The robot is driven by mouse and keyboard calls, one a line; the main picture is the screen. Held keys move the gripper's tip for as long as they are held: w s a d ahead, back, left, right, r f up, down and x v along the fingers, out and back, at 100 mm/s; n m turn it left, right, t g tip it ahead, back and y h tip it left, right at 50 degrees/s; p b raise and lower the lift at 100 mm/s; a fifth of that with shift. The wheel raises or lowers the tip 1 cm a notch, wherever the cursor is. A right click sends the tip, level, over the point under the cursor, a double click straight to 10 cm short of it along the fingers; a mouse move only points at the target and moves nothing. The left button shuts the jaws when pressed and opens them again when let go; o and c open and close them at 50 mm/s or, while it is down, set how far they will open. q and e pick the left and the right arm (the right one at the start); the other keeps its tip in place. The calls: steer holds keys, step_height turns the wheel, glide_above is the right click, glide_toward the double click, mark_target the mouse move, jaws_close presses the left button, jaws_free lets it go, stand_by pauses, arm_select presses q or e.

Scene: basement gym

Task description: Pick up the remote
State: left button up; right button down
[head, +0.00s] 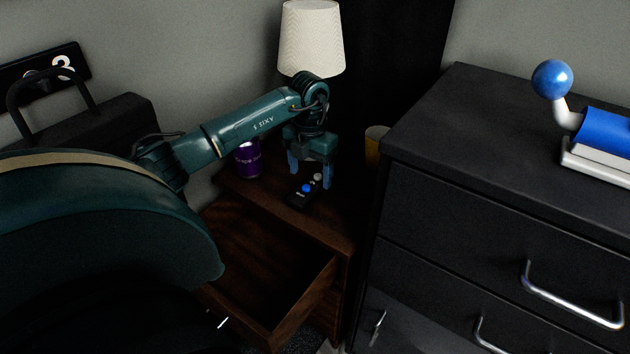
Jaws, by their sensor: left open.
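The remote (297,198) is small and black, with a blue round button and a pale one near its far end. It lies on the dark wooden nightstand (340,212), close to its front edge. My left gripper (311,182) points down over the nightstand with its two blue fingers apart. It is open, and the fingers stand just behind and above the remote in the picture. I cannot tell whether they touch it. My right gripper is not in view.
A purple can (248,158) stands left of my left gripper, and a yellow cup (375,146) stands to the right. A white lamp (312,38) rises behind. The nightstand's drawer (302,312) is pulled open and looks empty. A black dresser (455,135) stands close on the right.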

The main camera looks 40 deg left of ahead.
mark_target(311, 185)
arm_select(q)
step_height(311, 185, down, 3)
steer(key=shift+w+d+f+b, duration=0.1)
steer(key=shift+b, duration=0.2)
steer(key=shift+c, duration=0.4)
steer(key=c, duration=1)
steer(key=shift+c, duration=0.4)
steer(key=shift+r, duration=0.25)
